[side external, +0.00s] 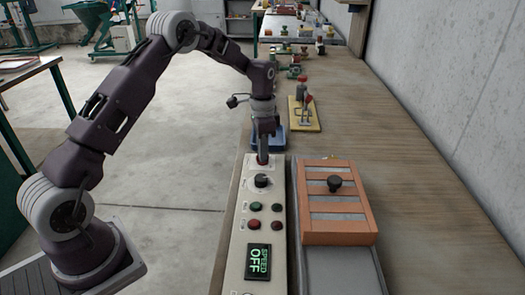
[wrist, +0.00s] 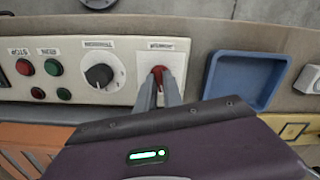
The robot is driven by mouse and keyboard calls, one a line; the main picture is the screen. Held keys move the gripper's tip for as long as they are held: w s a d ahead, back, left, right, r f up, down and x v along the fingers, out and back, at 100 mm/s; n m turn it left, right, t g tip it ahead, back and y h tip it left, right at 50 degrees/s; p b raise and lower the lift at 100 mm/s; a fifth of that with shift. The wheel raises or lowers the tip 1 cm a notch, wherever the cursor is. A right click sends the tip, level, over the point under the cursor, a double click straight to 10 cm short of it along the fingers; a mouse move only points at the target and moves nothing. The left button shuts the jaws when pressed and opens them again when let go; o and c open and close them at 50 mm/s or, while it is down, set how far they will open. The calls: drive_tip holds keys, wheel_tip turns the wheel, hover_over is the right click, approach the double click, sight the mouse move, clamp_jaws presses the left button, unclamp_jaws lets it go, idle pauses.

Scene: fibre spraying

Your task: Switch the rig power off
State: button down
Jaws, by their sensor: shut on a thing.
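The control panel (side external: 236,222) is a long cream box along the bench's near edge. My gripper (side external: 263,153) points down at its far end. In the wrist view, my gripper's two fingers (wrist: 159,88) are shut on a red rotary switch (wrist: 157,71) on a white plate, one finger on each side. The switch is partly hidden between the fingers, so its exact angle is hard to tell. The plate's label is upside down and too small to read surely. A green-lit display (side external: 258,261) on the panel reads "SPEED OFF".
A black dial (side external: 262,181) sits beside the switch, with red and green buttons (side external: 254,207) nearer the camera. A blue tray (wrist: 243,78) lies just past the panel. An orange slatted frame with a black knob (side external: 334,183) stands right of the panel. Bare bench (side external: 400,200) lies further right.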

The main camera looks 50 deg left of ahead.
drive_tip(key=shift+n, duration=1.9)
drive_tip(key=c, duration=1.5)
unclamp_jaws()
wheel_tip(320, 180, up, 7)
drive_tip(key=shift+r, duration=0.1)
